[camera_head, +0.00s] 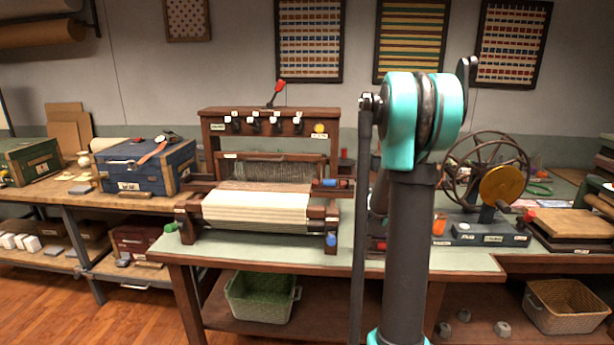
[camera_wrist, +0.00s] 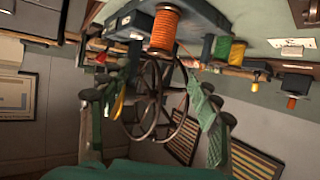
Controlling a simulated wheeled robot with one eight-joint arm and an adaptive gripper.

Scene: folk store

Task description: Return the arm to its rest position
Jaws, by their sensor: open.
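My arm rises in front of the loom bench in the head view, with a grey upright link and a turquoise joint at the top. My gripper cannot be clearly made out there. In the wrist view, which looks upside down, my gripper (camera_wrist: 161,82) shows dark fingers on the left and right, spread apart, above a teal body at the bottom edge. I see nothing held between them. A spoked wheel (camera_wrist: 150,100) appears beyond the gap, and an orange thread spool (camera_wrist: 165,28) is at the top.
A wooden loom (camera_head: 262,170) stands on the green-topped bench (camera_head: 345,255), left of my arm. The spinning wheel (camera_head: 485,170) stands right of it. A blue chest (camera_head: 145,165) sits on the left table. Baskets (camera_head: 262,297) are below. The wall carries framed textiles (camera_head: 309,40).

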